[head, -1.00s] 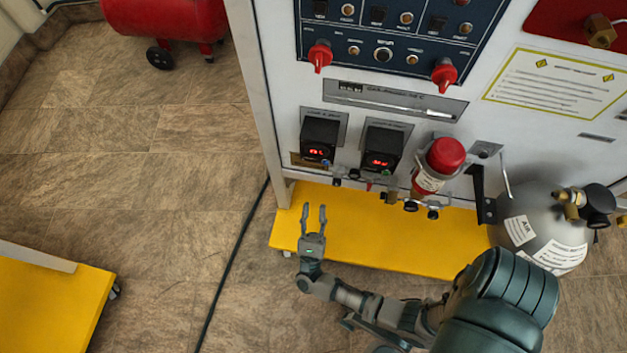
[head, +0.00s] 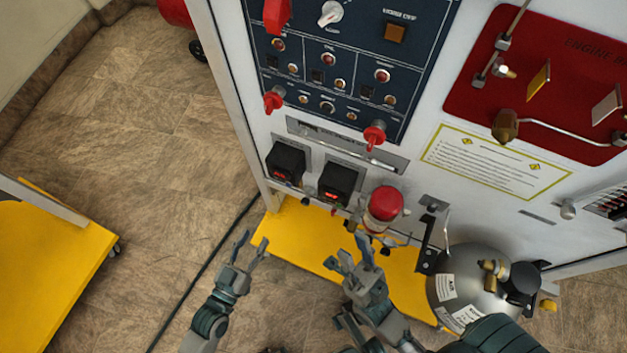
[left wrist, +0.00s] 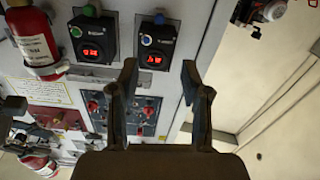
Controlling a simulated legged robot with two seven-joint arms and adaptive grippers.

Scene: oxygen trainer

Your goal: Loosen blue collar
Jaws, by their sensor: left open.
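A small blue collar (left wrist: 146,40) shows in the left wrist view on the face of a black box with a red display (left wrist: 154,50). In the head view this looks like the left of two black boxes (head: 286,160), where the collar is too small to make out. My left gripper (head: 253,246) is open and empty, below and left of that box. In the left wrist view its fingers (left wrist: 159,78) are apart, with the collar beyond the tips, not touched. My right gripper (head: 350,255) looks open and empty, below the other black box (head: 340,181).
A green collar (left wrist: 88,10) sits on the neighbouring box. A red-capped cylinder (head: 384,207) hangs right of the boxes. A grey tank (head: 467,275) stands at the lower right. A yellow base shelf (head: 305,240) juts out below; a black cable crosses the floor.

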